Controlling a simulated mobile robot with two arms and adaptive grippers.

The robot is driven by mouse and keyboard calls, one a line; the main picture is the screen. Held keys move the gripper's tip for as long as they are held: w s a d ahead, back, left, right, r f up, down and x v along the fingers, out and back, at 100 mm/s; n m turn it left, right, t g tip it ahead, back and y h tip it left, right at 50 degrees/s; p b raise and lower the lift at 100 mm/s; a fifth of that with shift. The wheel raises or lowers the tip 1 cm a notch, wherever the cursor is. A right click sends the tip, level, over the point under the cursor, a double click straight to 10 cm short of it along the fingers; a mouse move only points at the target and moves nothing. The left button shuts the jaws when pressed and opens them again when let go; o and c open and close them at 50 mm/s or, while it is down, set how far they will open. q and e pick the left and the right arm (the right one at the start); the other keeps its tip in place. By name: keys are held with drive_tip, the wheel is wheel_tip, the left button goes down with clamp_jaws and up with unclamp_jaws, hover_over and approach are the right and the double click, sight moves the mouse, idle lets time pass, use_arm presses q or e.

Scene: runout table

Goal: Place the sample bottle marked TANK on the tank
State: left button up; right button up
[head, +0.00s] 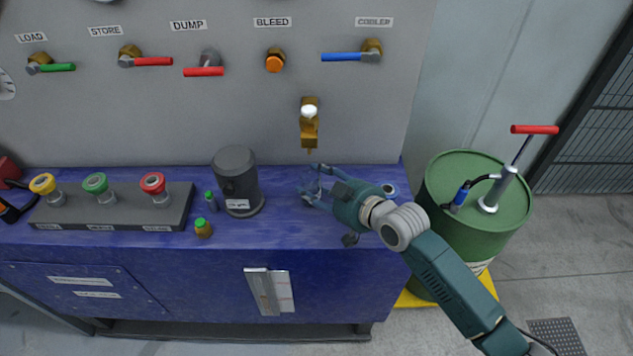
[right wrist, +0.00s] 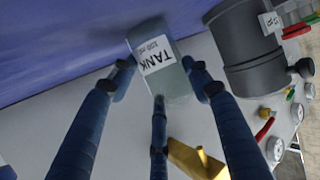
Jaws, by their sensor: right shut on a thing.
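The sample bottle marked TANK (right wrist: 176,80) is a clear bottle with a white label reading TANK, seen between the dark blue fingers of my right gripper (right wrist: 158,82) in the right wrist view. My right gripper (head: 316,187) is shut on it over the blue bench, below the brass tap. In the head view I cannot make out the bottle clearly among the fingers. A dark grey cylindrical vessel (head: 235,178) with a small unreadable label stands on the bench left of the gripper; it also shows in the right wrist view (right wrist: 244,45). My left gripper is not in view.
Two small green-capped bottles, one dark (head: 211,202) and one brown (head: 203,229), stand near the grey vessel. A rack (head: 112,216) holds red, green and yellow-topped items. A brass tap (head: 309,128) juts from the panel. A green drum (head: 470,225) with a red-handled pump stands right.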

drive_tip(key=shift+f, duration=0.15)
drive_tip(key=o, duration=1.1)
drive_tip(key=shift+s, duration=0.1)
drive_tip(key=b+v, duration=0.1)
drive_tip(key=v, duration=1.1)
